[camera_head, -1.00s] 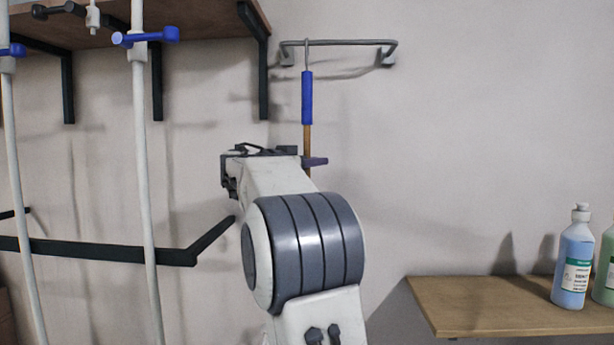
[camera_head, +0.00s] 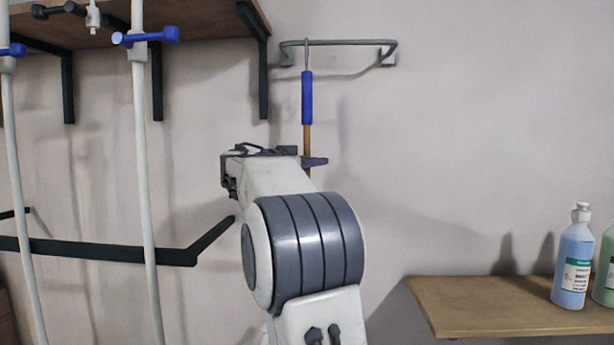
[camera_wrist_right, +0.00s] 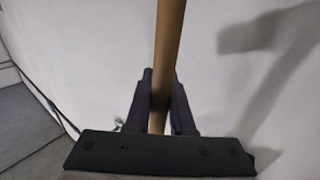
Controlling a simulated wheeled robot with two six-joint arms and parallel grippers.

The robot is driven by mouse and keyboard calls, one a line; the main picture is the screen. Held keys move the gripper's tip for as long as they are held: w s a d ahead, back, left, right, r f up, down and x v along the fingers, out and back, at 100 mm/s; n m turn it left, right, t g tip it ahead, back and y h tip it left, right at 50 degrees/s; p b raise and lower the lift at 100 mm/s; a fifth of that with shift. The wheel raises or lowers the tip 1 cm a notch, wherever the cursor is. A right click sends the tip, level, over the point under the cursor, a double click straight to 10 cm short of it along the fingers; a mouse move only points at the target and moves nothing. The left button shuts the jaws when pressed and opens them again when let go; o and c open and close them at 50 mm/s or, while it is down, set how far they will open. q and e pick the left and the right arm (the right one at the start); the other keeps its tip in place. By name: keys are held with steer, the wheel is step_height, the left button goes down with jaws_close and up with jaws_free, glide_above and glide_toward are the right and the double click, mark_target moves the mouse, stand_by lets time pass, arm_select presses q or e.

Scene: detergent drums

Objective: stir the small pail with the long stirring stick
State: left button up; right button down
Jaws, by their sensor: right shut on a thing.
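The long stirring stick (camera_head: 307,98) hangs upright by a wire loop from a grey wall rail. It has a blue grip on top and a brown wooden shaft below. My right gripper (camera_head: 312,162) is at the shaft, just under the blue grip. In the right wrist view the wooden shaft (camera_wrist_right: 169,42) runs between the two dark fingers of the gripper (camera_wrist_right: 160,103), which are shut on it. My right arm hides the lower part of the stick. The small pail is not in view. My left gripper is not in view.
The grey rail (camera_head: 345,43) is fixed to the wall above. A wooden shelf (camera_head: 480,312) at the lower right holds a blue bottle (camera_head: 574,262) and a green one (camera_head: 606,268). White poles with blue clamps (camera_head: 146,38) stand at the left under a high brown shelf (camera_head: 205,18).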

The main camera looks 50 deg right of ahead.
mark_target(308, 140)
steer(key=shift+r, duration=0.1)
steer(key=shift+r+p, duration=1.25)
steer(key=shift+r, duration=1.3)
steer(key=shift+s+a+b, duration=0.4)
steer(key=shift+a+b, duration=0.05)
steer(key=shift+b, duration=0.3)
steer(key=s+a+b, duration=0.6)
steer(key=a+b, duration=0.2)
steer(key=shift+s+a, duration=0.3)
steer(key=shift+s, duration=0.05)
